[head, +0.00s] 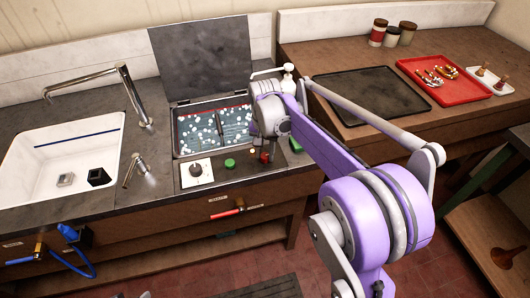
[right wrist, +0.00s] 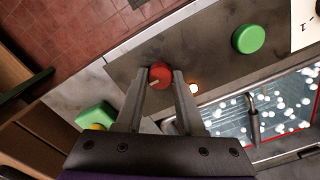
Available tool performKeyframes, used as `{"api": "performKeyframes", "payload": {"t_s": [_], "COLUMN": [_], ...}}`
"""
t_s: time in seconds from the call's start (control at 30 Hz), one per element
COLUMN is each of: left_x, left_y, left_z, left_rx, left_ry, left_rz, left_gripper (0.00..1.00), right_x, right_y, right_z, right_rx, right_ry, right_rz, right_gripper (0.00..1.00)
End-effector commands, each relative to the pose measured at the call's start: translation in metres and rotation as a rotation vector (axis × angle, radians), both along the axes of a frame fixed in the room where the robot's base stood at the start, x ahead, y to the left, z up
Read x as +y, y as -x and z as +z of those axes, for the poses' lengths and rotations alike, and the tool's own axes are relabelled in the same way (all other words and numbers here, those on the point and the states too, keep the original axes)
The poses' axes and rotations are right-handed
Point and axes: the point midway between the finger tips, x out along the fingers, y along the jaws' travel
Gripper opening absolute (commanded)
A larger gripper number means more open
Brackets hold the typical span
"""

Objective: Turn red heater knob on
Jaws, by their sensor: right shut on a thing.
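The red heater knob (right wrist: 159,77) shows in the right wrist view between the two fingertips of my right gripper (right wrist: 162,73). The jaws are shut on the knob, with a finger on each side. A pale mark shows on the knob's face. A small lamp (right wrist: 193,88) beside the right finger looks lit.
A green knob (head: 230,163) and a white dial (head: 197,170) sit left on the panel. Behind is the open-lidded tank (head: 176,152) with bubbly liquid. A sink (head: 30,175) with a tap is at left. A black tray (head: 372,94) and red tray (head: 462,98) lie on the right bench.

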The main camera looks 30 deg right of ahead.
Motion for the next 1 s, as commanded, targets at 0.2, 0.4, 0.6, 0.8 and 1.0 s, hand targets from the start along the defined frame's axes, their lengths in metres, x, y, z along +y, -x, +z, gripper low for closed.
{"api": "performKeyframes", "payload": {"t_s": [0.2,0.4,0.6,0.8,1.0], "left_x": [0.0000,0.0000,0.0000,0.0000,0.0000], "left_y": [0.0000,0.0000,0.0000,0.0000,0.0000], "left_z": [-0.0001,-0.0001,-0.0001,-0.0001,0.0001], "left_rx": [0.000,0.000,0.000,0.000,0.000], "left_ry": [0.000,0.000,0.000,0.000,0.000], "left_rz": [0.000,0.000,0.000,0.000,0.000], "left_gripper": [0.50,0.50,0.50,0.50,0.50], "right_x": [-0.0001,-0.0001,0.0000,0.0000,0.0000], "right_y": [-0.0001,-0.0001,0.0000,0.0000,0.0000], "right_z": [0.0002,0.0002,0.0002,0.0001,0.0027], "right_rx": [0.000,0.000,0.000,0.000,0.000], "right_ry": [0.000,0.000,0.000,0.000,0.000], "right_rz": [-0.017,-0.017,-0.017,-0.016,-0.016], "right_gripper": [0.00,0.00,0.55,0.67,0.67]}}
